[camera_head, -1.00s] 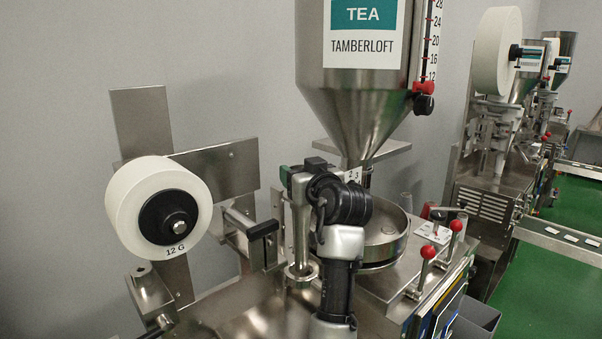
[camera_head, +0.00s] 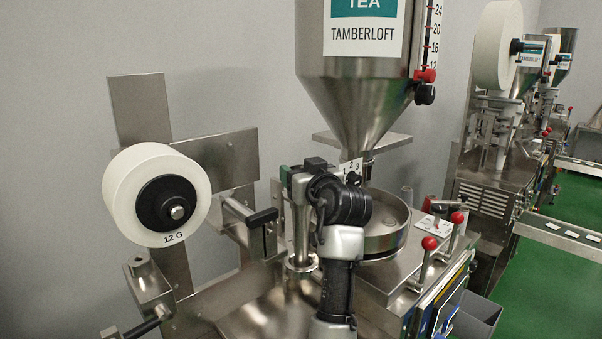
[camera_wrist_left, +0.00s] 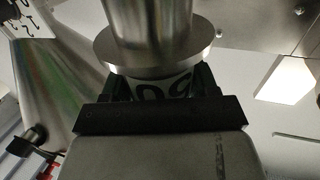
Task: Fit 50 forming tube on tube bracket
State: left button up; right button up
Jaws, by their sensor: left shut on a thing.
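A metal ring (camera_head: 300,265), seemingly the tube bracket, shows at the tube's lower end. I cannot tell whether the tube's end is inside the ring. My right gripper is not in view.
The hopper (camera_head: 355,100) and round pan (camera_head: 385,230) stand close behind my arm. Red-knobbed levers (camera_head: 430,243) stand at right.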

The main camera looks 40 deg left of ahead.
aim_at(304, 245)
pick_arm(q)
jog(key=shift+f+b, duration=6.7)
jog(key=shift+f, duration=1.45)
jog(key=o, duration=1.6)
jog(key=shift+f, duration=0.1)
